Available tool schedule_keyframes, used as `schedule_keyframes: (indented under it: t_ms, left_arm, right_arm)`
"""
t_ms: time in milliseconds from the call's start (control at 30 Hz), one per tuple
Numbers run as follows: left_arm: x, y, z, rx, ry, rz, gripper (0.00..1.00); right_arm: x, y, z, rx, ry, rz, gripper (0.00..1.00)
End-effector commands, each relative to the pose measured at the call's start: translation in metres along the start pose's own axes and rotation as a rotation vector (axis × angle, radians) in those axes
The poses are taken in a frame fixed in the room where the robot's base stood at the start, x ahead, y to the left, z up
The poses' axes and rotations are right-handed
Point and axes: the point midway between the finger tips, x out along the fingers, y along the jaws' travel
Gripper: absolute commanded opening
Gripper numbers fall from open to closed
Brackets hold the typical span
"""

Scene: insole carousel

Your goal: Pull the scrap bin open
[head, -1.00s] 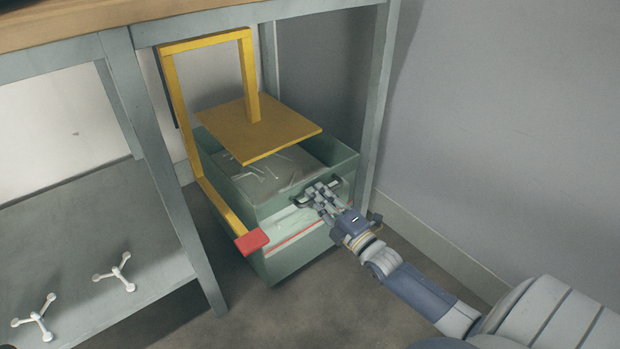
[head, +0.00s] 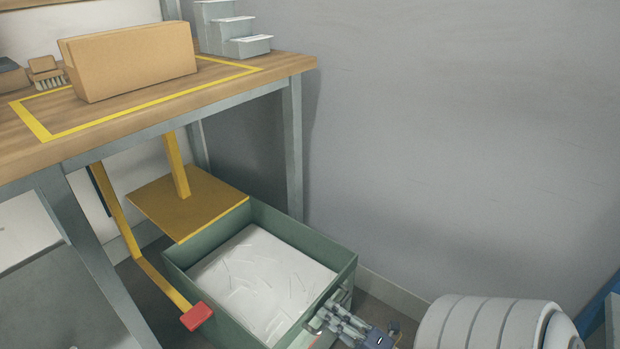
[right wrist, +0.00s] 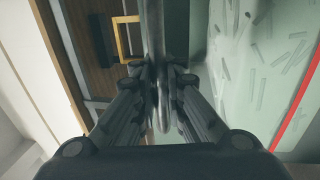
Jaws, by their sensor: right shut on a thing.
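The scrap bin (head: 303,238) is a green open-topped box with pale scrap inside. It stands out from under the bench, mostly clear of the yellow plate (head: 160,206) at its back left. My right gripper (head: 330,318) is at the bin's front face, shut on the bin's handle. In the right wrist view the handle (right wrist: 154,30) is a dark bar running between the closed fingers (right wrist: 160,88). My left gripper is not in view.
A yellow arm with a red pedal (head: 197,316) runs along the bin's left side. The bench (head: 250,82) above carries a cardboard box (head: 130,62), a brush (head: 46,72) and grey stepped blocks (head: 232,30). A bench leg (head: 293,150) and the grey wall (head: 450,130) stand behind.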

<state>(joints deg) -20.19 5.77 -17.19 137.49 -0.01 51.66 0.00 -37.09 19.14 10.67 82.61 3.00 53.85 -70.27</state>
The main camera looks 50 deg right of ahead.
Motion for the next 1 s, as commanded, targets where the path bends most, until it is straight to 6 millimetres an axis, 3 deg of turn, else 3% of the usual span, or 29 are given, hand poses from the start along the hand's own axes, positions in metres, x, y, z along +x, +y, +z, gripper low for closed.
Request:
schedule_keyframes:
  t_ms: [200,600,700,733,1000]
  left_arm:
    - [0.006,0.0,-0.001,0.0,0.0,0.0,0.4]
    - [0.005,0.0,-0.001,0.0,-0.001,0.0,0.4]
    - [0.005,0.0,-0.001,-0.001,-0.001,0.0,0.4]
    - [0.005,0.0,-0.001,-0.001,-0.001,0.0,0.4]
    - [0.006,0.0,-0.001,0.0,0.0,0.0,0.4]
  right_arm:
    - [-0.02,0.001,-0.001,0.002,0.001,-0.007,0.0]
    - [-0.023,0.001,-0.001,0.001,0.001,-0.008,0.0]
    - [-0.023,0.001,-0.001,0.001,0.001,-0.008,0.26]
    - [-0.023,0.001,-0.001,0.001,0.001,-0.007,0.3]
    - [-0.022,0.003,0.0,0.0,0.0,-0.003,0.3]
